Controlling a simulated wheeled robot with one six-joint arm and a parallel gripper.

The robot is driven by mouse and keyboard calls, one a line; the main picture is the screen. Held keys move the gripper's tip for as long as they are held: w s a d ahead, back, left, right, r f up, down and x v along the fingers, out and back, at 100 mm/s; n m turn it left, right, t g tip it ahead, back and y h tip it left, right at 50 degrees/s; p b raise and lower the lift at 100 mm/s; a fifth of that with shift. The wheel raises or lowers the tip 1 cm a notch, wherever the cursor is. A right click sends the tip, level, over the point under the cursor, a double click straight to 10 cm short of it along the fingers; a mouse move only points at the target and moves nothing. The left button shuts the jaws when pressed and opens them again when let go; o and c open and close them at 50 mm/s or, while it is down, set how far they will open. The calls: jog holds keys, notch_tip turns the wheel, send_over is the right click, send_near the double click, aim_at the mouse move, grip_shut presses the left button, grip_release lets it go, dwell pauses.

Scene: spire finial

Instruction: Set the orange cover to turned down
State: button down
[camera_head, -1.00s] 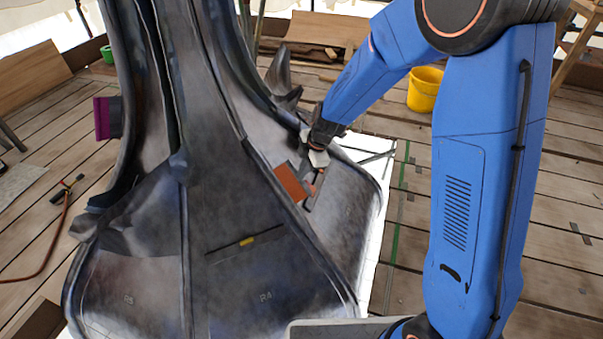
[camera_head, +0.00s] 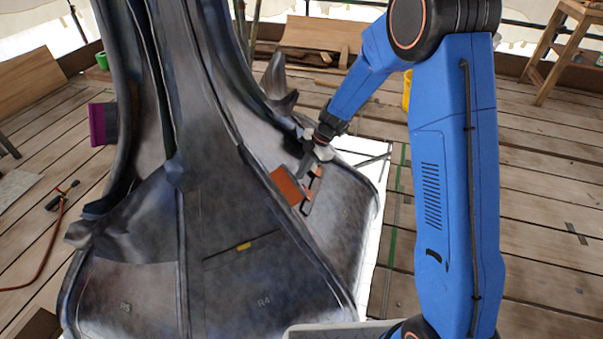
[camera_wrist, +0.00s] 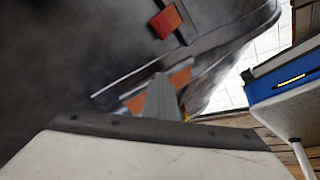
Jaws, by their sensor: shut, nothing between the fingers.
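The orange cover (camera_head: 286,184) is a flat panel on the right flank of the dark spire finial (camera_head: 215,220). It looks tilted up from the surface, beside a dark recess. A smaller orange piece (camera_head: 317,171) shows just right of it. My gripper (camera_head: 305,174) is shut and empty, its tip between these two orange parts. I cannot tell whether it touches the cover. In the wrist view, my shut gripper (camera_wrist: 160,88) is in front of an orange strip (camera_wrist: 180,76) and hides its middle. A red-orange square (camera_wrist: 166,22) shows further up, and I cannot tell which part it is.
A hooked dark spike (camera_head: 275,78) stands out from the finial behind my gripper. A purple block (camera_head: 103,124) is on the left side. A yellow bucket (camera_head: 406,90) is partly hidden by my arm. A red hose (camera_head: 55,240) lies on the plank floor at left.

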jog(key=shift+w+a+f, duration=0.15)
jog(key=shift+w+f, duration=0.4)
jog(key=shift+w+a+f, duration=0.15)
jog(key=shift+w+f, duration=0.4)
